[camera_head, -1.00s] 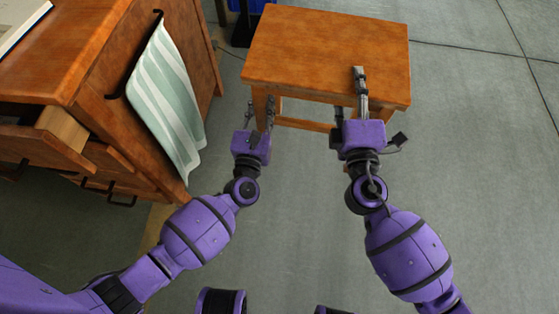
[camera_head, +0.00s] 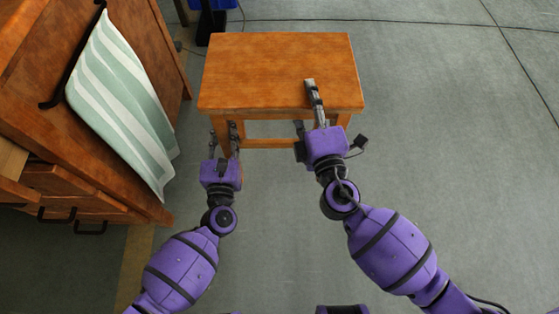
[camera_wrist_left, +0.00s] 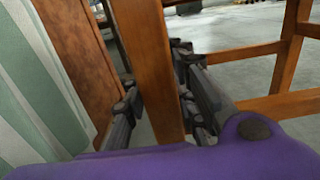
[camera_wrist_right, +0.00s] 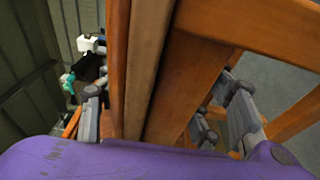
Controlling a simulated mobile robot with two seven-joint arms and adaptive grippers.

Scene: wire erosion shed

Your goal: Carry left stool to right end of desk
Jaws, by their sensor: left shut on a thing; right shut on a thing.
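The wooden stool (camera_head: 275,68) has a flat orange-brown rectangular top and stands ahead of me in the head view, beside the desk's towel end. My left gripper (camera_head: 225,140) is at the stool's near left leg. In the left wrist view its fingers are on both sides of that leg (camera_wrist_left: 150,65), shut on it. My right gripper (camera_head: 312,105) is at the near right part of the stool, with one finger over the top's edge. In the right wrist view its fingers are on both sides of the stool's wood (camera_wrist_right: 190,85). The stool's far legs are mostly hidden.
The wooden desk (camera_head: 150,50) is at the left, with open drawers (camera_head: 60,180) on its near side. A striped green and white towel (camera_head: 120,95) hangs on its end. A blue object (camera_head: 215,5) on a dark stand is behind the stool. The floor to the right is clear.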

